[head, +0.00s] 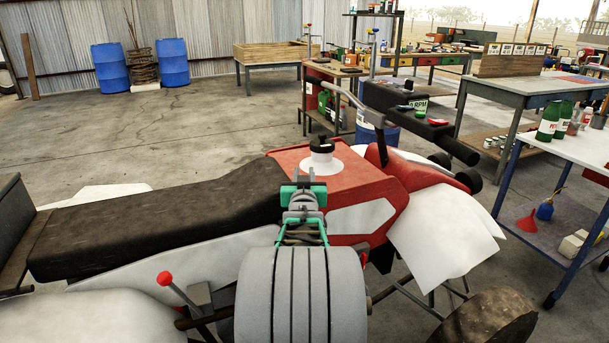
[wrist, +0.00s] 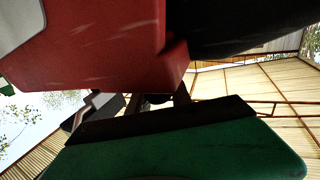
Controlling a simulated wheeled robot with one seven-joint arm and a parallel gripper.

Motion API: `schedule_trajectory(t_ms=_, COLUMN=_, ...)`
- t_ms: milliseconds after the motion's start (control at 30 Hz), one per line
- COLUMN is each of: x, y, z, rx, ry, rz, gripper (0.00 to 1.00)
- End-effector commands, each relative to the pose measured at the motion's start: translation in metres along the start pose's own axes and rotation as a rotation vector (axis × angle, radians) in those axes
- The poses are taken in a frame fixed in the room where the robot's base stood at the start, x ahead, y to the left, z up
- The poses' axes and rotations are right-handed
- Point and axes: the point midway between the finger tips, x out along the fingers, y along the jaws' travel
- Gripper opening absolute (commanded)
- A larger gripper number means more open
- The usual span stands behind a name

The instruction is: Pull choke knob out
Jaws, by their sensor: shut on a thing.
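The red quad bike (head: 290,160) fills the middle of the head view, with a black seat (head: 160,220). My gripper (head: 303,193), with green fingers, is at the near side of its red tank, by the front end of the seat. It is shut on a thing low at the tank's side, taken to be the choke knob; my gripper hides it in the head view. In the wrist view one green finger (wrist: 190,150) fills the bottom, under the red tank (wrist: 85,45) and the dark seat (wrist: 240,20). I cannot make out the knob or how far out it is.
A lever with a red ball top (head: 165,278) stands left of my arm. White body panels (head: 445,225) and the handlebar (head: 370,112) flank the tank. A blue-legged table (head: 565,150) with bottles stands at the right. Open concrete floor lies behind the bike.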

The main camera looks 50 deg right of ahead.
Motion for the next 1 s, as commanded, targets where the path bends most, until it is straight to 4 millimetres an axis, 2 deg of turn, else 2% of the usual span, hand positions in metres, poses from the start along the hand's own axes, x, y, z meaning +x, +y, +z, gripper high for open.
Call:
schedule_trajectory(t_ms=833, x=0.000, y=0.002, z=0.000, rx=-0.002, ry=-0.001, rz=0.004, gripper=0.00)
schedule_trajectory(t_ms=1000, x=0.000, y=0.002, z=-0.017, rx=-0.002, ry=0.003, rz=0.004, gripper=0.00)
